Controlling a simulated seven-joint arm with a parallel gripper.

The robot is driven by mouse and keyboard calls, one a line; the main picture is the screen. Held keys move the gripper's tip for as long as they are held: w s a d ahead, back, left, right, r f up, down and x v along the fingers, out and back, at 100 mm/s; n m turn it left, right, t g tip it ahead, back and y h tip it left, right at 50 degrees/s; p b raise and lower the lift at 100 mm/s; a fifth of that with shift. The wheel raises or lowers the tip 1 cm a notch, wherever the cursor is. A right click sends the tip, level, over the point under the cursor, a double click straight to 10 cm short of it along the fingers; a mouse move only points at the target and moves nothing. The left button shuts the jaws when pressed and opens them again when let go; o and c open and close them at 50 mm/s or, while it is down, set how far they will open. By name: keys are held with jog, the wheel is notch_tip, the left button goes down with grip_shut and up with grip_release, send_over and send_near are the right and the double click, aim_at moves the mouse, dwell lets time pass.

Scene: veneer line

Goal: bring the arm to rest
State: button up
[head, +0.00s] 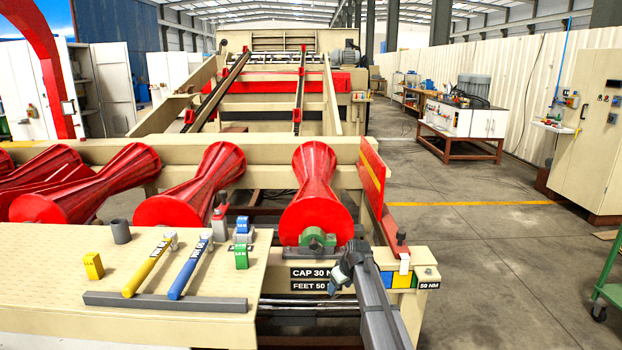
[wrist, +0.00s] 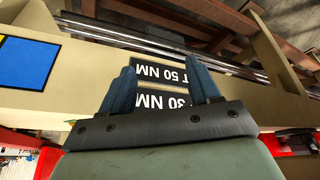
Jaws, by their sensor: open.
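My gripper (head: 336,282) shows in the head view in front of the cream machine frame, just right of the black label plates (head: 309,279). In the wrist view my gripper (wrist: 162,78) has its two blue fingers apart, with nothing held between them. I cannot tell the exact gap between the fingers and the frame. My grey arm rises from the lower right of the head view.
A wooden-topped bench (head: 60,255) at left holds a yellow-handled tool (head: 150,265), a blue-handled tool (head: 190,268), a grey bar (head: 165,302) and small coloured blocks. Red rollers (head: 316,195) stand behind. A green cart (head: 610,280) is far right. Open floor (head: 500,260) lies at right.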

jog(key=s+d+f+m+g+h, duration=0.1)
jog(key=s+d+f+m+g, duration=0.15)
jog(key=s+f, duration=1.1)
jog(key=s+d+f+m+g, duration=0.1)
jog(key=s+d+f+g, duration=0.15)
jog(key=s+f, duration=1.15)
jog(key=s+d+f+m+g, duration=0.1)
jog(key=s+f+g, duration=0.2)
jog(key=s, duration=1.4)
jog(key=s+d+f+m+g+h, duration=0.1)
jog(key=s+f, duration=0.7)
jog(key=s, duration=1)
jog(key=shift+s+f+m+g, duration=0.25)
jog(key=shift+m+g, duration=0.3)
jog(key=shift+g, duration=0.35)
jog(key=shift+d, duration=0.1)
jog(key=shift+c, duration=0.3)
